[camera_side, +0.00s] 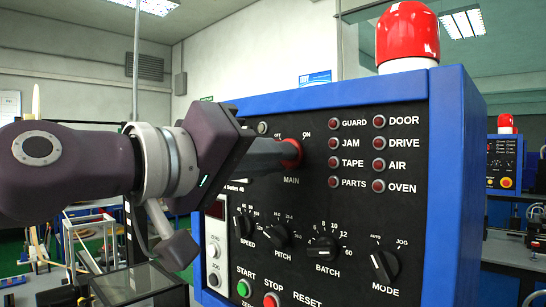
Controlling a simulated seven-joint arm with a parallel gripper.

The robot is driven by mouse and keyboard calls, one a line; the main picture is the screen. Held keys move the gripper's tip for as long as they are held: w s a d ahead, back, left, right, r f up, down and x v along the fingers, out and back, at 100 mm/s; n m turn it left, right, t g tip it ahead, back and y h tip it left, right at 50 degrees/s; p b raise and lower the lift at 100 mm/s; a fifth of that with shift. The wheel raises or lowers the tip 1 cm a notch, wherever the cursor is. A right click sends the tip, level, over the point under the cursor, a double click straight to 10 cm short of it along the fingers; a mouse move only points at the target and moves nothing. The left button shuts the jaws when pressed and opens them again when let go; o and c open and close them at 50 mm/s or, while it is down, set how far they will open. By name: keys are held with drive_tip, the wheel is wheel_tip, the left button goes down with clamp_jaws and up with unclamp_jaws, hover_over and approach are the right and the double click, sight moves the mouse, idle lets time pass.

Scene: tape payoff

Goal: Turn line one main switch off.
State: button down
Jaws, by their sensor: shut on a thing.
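My gripper (275,156) comes in from the left and is shut on the knob. The fingers hide most of the knob's handle, so I cannot tell which mark it points at.
Black knobs for SPEED (244,226), PITCH (275,235), BATCH (322,248) and MODE (384,264) sit below. A green START button (244,287) and red STOP button (271,299) are lower. Dark red indicator lamps are at right; a red beacon (407,36) stands on top.

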drive_tip(key=shift+f, duration=0.1)
drive_tip(key=c, duration=1.5)
unclamp_jaws()
drive_tip(key=v, duration=0.7)
drive_tip(key=shift+s+a, duration=0.1)
drive_tip(key=shift+a, duration=0.05)
